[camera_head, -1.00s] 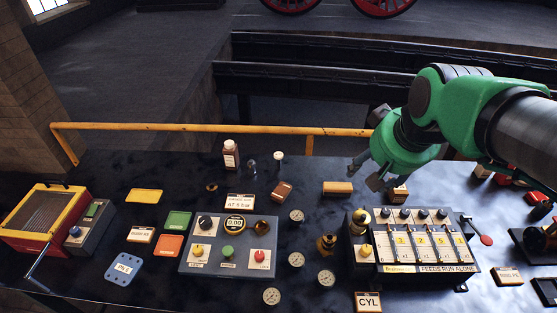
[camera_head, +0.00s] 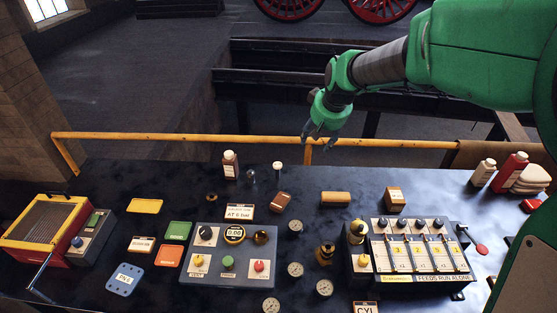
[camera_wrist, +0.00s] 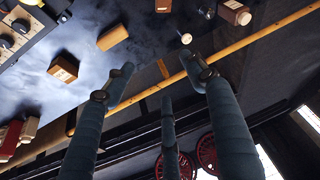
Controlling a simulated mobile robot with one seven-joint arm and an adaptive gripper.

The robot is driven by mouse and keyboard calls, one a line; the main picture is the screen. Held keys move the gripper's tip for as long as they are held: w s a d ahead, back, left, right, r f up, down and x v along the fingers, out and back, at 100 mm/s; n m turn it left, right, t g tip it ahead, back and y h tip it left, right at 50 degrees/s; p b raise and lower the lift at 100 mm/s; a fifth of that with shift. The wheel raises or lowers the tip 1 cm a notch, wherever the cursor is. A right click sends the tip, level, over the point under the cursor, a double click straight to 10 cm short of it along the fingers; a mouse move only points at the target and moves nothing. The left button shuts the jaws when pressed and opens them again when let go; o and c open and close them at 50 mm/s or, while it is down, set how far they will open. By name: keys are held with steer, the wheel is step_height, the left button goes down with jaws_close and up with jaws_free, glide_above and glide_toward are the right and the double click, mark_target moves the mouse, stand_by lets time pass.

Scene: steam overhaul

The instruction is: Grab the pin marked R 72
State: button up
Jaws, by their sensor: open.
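I cannot make out the mark R 72 on anything, so I cannot tell which thing is the pin. My gripper (camera_head: 320,136) is open and empty, in the air near the yellow rail (camera_head: 240,139) behind the bench. Its fingers (camera_wrist: 160,88) stand apart in the wrist view with nothing between them. A tan block with a label (camera_head: 395,198), a plain tan block (camera_head: 335,198) and a brown block (camera_head: 280,202) lie along the back of the bench. The labelled block (camera_wrist: 63,68) and plain block (camera_wrist: 112,37) also show in the wrist view; their writing is unreadable.
The dark bench (camera_head: 180,196) carries a grey control box (camera_head: 212,268), a feed unit (camera_head: 415,262), several loose gauges (camera_head: 295,269) and a brass fitting (camera_head: 325,254). A brown bottle (camera_head: 230,165) stands at the back; a red bottle (camera_head: 512,172) stands at right.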

steer(key=w+a+f+n+p, duration=0.1)
steer(key=w+a+f, duration=0.5)
steer(key=w+f, duration=0.45)
steer(key=p, duration=0.1)
glide_toward(278, 165)
steer(key=shift+s+d+r+n+g, duration=0.1)
steer(key=shift+d+r+n+g, duration=0.1)
steer(key=shift+r, duration=0.4)
steer(key=shift+s+d+r+n+g, duration=0.1)
steer(key=shift+r+n+g, duration=0.1)
steer(key=shift+r, duration=0.35)
steer(key=shift+y, duration=0.3)
steer(key=x, duration=0.7)
steer(key=shift+w+f, duration=0.15)
steer(key=shift+f, duration=0.25)
steer(key=shift+w+a+f, duration=0.15)
steer(key=shift+w+f, duration=0.05)
steer(key=shift+f, duration=0.1)
steer(key=shift+x, duration=2.6)
steer(key=shift+c, duration=0.3)
